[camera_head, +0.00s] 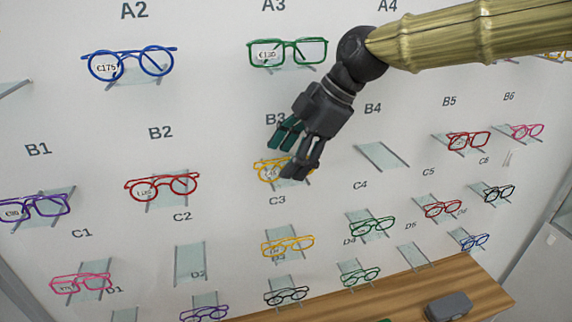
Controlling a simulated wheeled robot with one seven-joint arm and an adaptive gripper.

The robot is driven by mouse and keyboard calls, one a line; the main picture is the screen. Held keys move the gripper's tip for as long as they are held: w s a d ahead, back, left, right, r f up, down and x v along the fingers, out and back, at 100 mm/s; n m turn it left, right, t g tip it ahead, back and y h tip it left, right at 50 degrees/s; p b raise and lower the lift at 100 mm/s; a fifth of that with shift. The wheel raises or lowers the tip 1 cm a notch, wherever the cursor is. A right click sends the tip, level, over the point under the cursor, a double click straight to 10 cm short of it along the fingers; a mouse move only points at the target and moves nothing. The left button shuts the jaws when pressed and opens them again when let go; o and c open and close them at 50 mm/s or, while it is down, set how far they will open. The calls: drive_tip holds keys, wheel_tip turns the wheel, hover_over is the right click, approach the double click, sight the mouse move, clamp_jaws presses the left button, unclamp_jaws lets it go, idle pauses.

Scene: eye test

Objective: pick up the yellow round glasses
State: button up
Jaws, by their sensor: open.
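Yellow round glasses (265,172) sit on the glass shelf below the label B3, with a price tag in one lens. My gripper (283,162) is open in front of them, pointing down and left, and hides their right part. I cannot tell whether the fingers touch the frame. A second yellow pair (287,246) with flatter-looking lenses sits on the shelf below the label C3.
Green glasses (288,52) are above my gripper, red glasses (162,187) to its left. Several other pairs sit on small shelves along the white wall. The B4 shelf (382,156) is empty. A wooden counter (400,300) with a grey case (448,306) is at lower right.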

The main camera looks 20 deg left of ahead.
drive_tip(key=shift+f, duration=0.25)
idle(0.5)
drive_tip(key=c, duration=1.1)
